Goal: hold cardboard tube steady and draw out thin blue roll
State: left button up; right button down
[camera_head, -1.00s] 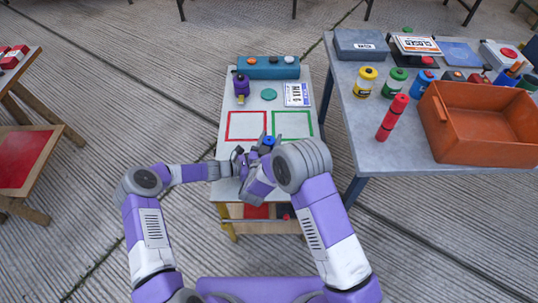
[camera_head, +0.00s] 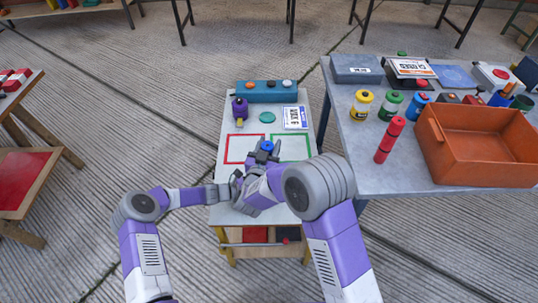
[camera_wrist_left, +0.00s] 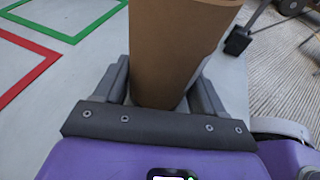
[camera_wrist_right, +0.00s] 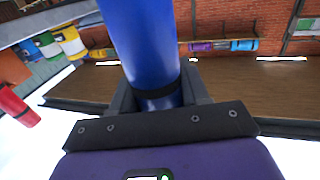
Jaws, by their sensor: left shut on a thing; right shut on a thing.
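My left gripper (camera_head: 237,184) is shut on the brown cardboard tube (camera_wrist_left: 178,45), which stands between its fingers in the left wrist view. In the head view the tube is hidden behind my arms. My right gripper (camera_head: 265,152) is shut on the thin blue roll (camera_wrist_right: 143,40), gripped near a dark band. The roll's blue end (camera_head: 267,146) shows small between the fingers in the head view. The right gripper is beyond the left one, over the near part of the red and green squares. No tube shows around the visible part of the roll.
The small table has a red square outline (camera_head: 228,150), a green one (camera_head: 307,148), a purple bottle (camera_head: 240,110) and a teal box (camera_head: 290,97) at its back. On the grey table at right stand a red cylinder (camera_head: 389,140) and an orange crate (camera_head: 490,175).

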jog(key=shift+r, duration=0.55)
pick_arm(q)
jog(key=o, duration=0.9)
jog(key=v, duration=1.2)
jog(key=shift+s, duration=0.1)
pick_arm(e)
jog(key=shift+r, duration=0.1)
